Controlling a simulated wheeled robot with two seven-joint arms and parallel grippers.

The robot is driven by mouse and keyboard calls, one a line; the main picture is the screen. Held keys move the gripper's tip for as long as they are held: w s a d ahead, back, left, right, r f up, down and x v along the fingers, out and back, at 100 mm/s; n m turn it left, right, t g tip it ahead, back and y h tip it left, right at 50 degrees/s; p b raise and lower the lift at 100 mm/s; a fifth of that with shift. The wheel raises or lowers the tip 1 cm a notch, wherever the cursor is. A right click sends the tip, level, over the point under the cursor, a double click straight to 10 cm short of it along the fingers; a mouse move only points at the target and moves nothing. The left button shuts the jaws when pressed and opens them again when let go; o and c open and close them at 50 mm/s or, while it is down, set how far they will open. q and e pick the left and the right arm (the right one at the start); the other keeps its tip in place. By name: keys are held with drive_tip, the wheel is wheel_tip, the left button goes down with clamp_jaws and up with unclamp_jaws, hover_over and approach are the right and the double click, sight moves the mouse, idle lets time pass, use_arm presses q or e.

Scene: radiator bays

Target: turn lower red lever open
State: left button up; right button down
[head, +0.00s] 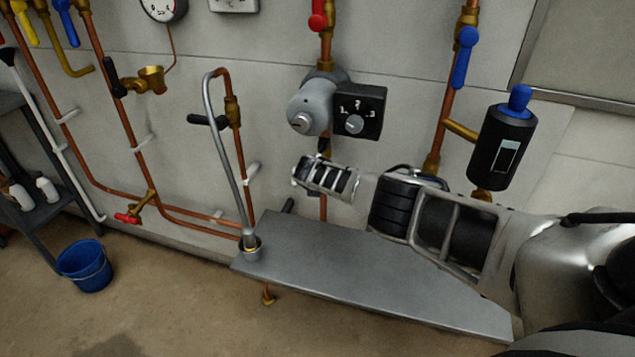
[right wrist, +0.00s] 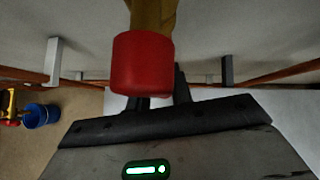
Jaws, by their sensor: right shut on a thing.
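A red lever (right wrist: 143,65) with a brass valve body fills the top middle of the right wrist view, its end toward the camera. My right gripper (right wrist: 165,92) is shut on it, with its dark fingers partly hidden behind the red end. In the head view, my right gripper (head: 322,165) is against the copper pipe below the grey pump and hides this lever. An upper red lever (head: 317,15) hangs on the same pipe above the pump, at the top edge. My left gripper is not in view.
A grey pump (head: 312,105) with a black dial box (head: 360,111) sits just above my right gripper. A metal shelf (head: 350,270) lies below my arm. A black cylinder (head: 502,145) is to the right. A blue bucket (head: 84,265) stands on the floor at left.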

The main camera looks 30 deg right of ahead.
drive_tip(key=c, duration=1.3)
unclamp_jaws()
drive_tip(key=shift+s+d+f, duration=0.1)
drive_tip(key=shift+s+f, duration=0.05)
drive_tip(key=shift+o, duration=0.2)
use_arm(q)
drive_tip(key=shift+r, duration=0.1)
use_arm(e)
drive_tip(key=shift+a+r+p, duration=0.2)
drive_tip(key=shift+r+p, duration=0.15)
drive_tip(key=shift+p, duration=0.1)
use_arm(q)
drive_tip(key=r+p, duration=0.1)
drive_tip(key=p, duration=0.2)
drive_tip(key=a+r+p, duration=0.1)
drive_tip(key=p, duration=0.1)
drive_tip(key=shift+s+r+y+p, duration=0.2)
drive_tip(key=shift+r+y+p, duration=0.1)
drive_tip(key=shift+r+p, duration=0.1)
use_arm(e)
drive_tip(key=s+a+r, duration=0.3)
drive_tip(key=s+a, duration=0.6)
drive_tip(key=s, duration=0.3)
drive_tip(key=shift+a, duration=0.35)
